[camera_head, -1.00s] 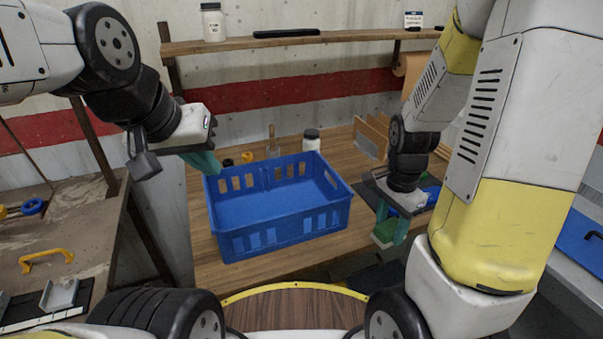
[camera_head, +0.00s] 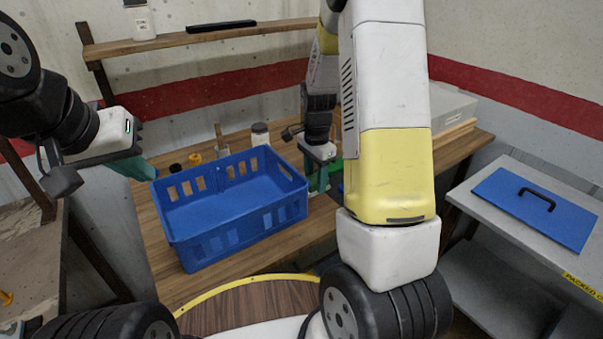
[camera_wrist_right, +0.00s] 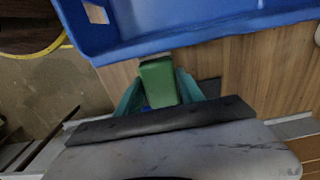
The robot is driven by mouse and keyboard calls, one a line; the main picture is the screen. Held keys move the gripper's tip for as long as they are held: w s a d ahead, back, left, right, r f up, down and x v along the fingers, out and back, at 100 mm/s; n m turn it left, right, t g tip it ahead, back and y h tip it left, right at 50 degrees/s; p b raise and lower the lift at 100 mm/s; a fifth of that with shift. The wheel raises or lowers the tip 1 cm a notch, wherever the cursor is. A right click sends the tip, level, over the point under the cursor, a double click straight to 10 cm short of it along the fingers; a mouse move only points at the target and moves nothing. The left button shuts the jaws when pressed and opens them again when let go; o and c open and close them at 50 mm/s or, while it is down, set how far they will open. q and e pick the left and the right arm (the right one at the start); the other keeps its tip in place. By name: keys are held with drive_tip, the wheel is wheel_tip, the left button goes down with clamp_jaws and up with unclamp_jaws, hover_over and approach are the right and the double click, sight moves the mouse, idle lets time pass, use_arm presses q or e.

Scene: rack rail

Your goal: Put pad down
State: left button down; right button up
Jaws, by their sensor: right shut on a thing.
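The pad (camera_wrist_right: 158,82) is a small green block. It shows in the right wrist view between the teal fingers of my right gripper (camera_wrist_right: 160,92), which is shut on it. In the head view my right gripper (camera_head: 320,180) is just beside the right side of the blue crate (camera_head: 240,229), and my arm hides part of the area behind it. The crate edge also shows above the pad in the right wrist view (camera_wrist_right: 190,42). My left gripper (camera_head: 134,166) hangs left of the crate with teal fingers. Its finger gap cannot be made out.
The wooden bench (camera_head: 205,277) carries the crate, a white jar (camera_head: 260,134) and small items behind it. A shelf (camera_head: 200,40) runs along the wall.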

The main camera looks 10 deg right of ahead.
sight(314, 188)
drive_tip(key=shift+w+f, duration=0.3)
drive_tip(key=shift+f, duration=1.45)
drive_tip(key=shift+f, duration=0.1)
drive_tip(key=shift+f, duration=0.1)
drive_tip(key=o, duration=1.4)
